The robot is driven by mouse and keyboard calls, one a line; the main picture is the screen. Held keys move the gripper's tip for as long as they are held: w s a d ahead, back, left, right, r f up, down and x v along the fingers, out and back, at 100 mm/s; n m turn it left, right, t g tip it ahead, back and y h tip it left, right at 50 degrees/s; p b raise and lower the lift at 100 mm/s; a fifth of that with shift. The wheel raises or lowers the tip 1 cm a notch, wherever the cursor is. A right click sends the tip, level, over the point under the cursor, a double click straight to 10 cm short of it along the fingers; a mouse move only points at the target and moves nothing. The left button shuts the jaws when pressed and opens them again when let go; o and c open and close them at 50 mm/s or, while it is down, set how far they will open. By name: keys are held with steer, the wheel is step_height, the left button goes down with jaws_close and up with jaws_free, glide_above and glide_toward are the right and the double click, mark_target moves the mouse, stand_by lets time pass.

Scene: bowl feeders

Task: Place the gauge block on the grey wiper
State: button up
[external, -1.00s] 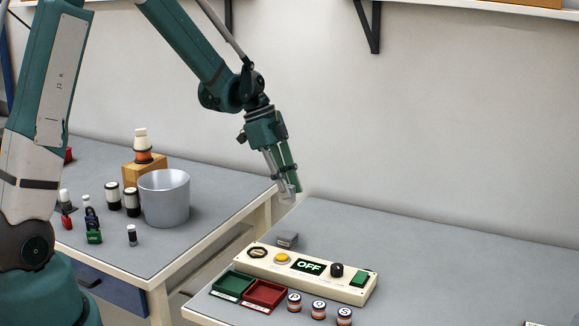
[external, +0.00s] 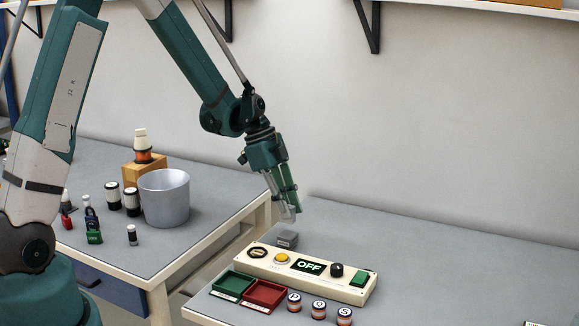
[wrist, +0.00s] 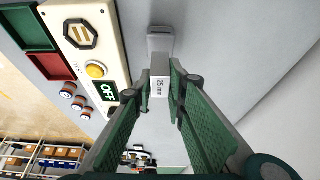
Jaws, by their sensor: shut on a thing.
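The gauge block (wrist: 159,84) is a pale metallic block with dark size marks, seen in the wrist view between my fingers. My gripper (external: 287,213) is shut on it; the fingers (wrist: 160,92) press on its two sides. The grey wiper (external: 287,239) is a small grey block on the right-hand bench, behind the control panel. It also shows in the wrist view (wrist: 160,37), just beyond the gauge block. In the external view my gripper is a little above the wiper. I cannot tell whether block and wiper touch.
The cream control panel (external: 325,284) with its OFF display stands close in front of the wiper. Green (external: 233,283) and red (external: 265,293) trays and several striped discs lie before it. A metal bucket (external: 166,199) stands on the left bench. The bench right of the wiper is clear.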

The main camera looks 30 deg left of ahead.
mark_target(288, 222)
steer(key=shift+f, duration=1.85)
steer(key=shift+f+b, duration=0.1)
steer(key=shift+b, duration=0.2)
steer(key=o, duration=0.9)
steer(key=shift+o, duration=0.2)
steer(key=p+v, duration=0.1)
steer(key=v, duration=1.1)
